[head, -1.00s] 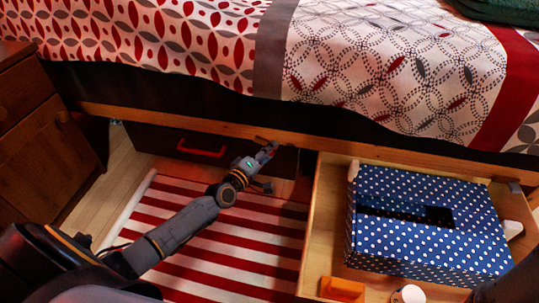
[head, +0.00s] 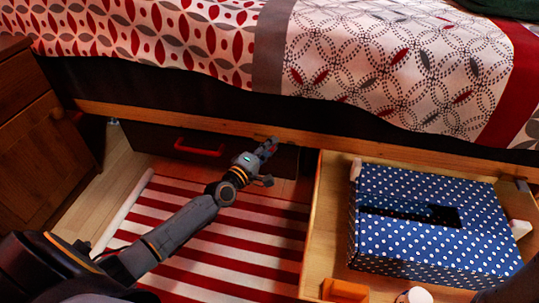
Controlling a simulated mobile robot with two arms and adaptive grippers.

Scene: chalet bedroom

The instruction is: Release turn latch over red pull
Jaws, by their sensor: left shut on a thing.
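The red pull (head: 199,150) is on the dark front of a drawer (head: 160,137) under the bed, left of my gripper. This drawer looks closed. The turn latch (head: 260,138) is a small dark piece on the wooden bed rail, above the drawer front and right of the pull. My left gripper (head: 270,147) is at the rail with its fingertips shut on the latch. The fingers cover most of the latch, so its angle is hard to tell. My right gripper is out of view.
An open wooden drawer (head: 311,235) at right holds a blue dotted box (head: 400,240), an orange block (head: 345,290) and a white round thing (head: 419,295). A red-striped rug (head: 220,255) covers the floor. A wooden cabinet (head: 35,140) stands at left.

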